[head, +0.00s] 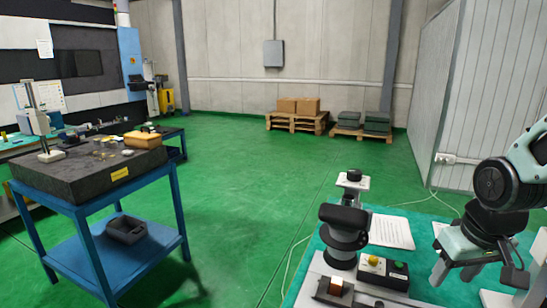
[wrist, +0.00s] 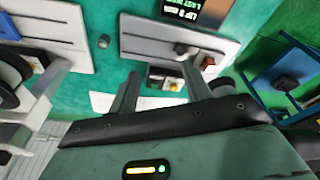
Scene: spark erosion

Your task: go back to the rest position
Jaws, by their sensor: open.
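My gripper (head: 474,279) is in the lower right of the head view, above the teal-topped bench (head: 424,209). In the wrist view my gripper (wrist: 162,72) has its two fingers spread apart with nothing held between them. A small copper-coloured block (head: 335,286) sits in a dark holder at the bench's front, left of my gripper. In the wrist view a small dark fixture (wrist: 166,77) shows beyond the gap between the fingers, apart from them as far as I can tell.
A black instrument (head: 344,222) and a button box (head: 383,272) stand on the bench left of my gripper. A white sheet (head: 391,231) lies behind them. A blue-framed granite table (head: 90,178) stands at left. Green floor (head: 245,170) between is clear; pallets (head: 297,121) stand at the back.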

